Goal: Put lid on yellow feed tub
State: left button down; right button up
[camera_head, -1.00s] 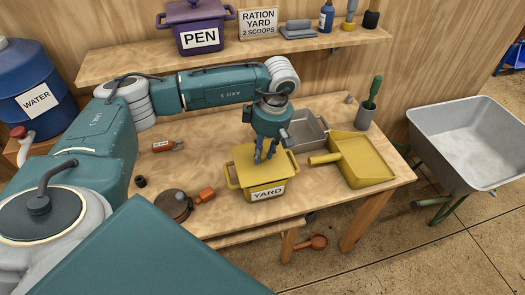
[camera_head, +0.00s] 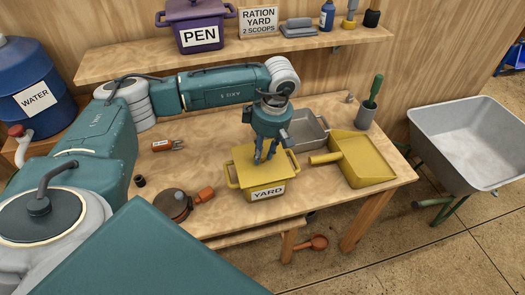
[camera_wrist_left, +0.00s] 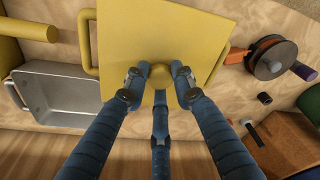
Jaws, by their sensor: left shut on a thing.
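The yellow feed tub (camera_head: 268,193), labelled YARD, stands on the workbench near its front edge. Its yellow lid (camera_head: 243,160) lies over the tub's top, and I see no clear gap between them. My left gripper (camera_head: 266,157) points down at the middle of the lid. In the left wrist view its fingers (camera_wrist_left: 160,82) are closed around the round yellow knob (camera_wrist_left: 160,73) of the lid (camera_wrist_left: 135,35). The tub's side handles stick out past the lid. My right gripper is not in view.
A yellow scoop (camera_head: 358,160) lies right of the tub, and a grey metal tray (camera_head: 308,131) sits behind it. A round brown item (camera_head: 174,205) lies to the left. A shelf (camera_head: 130,66) with a purple PEN tub (camera_head: 196,27) hangs behind. A wheelbarrow (camera_head: 465,140) stands at right.

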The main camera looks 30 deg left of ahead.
pick_arm(q)
jog(key=shift+f+b, duration=0.35)
jog(key=shift+f, duration=0.15)
jog(key=c, duration=1.4)
grip_release()
jog(key=shift+o, duration=0.2)
jog(key=shift+r, duration=0.1)
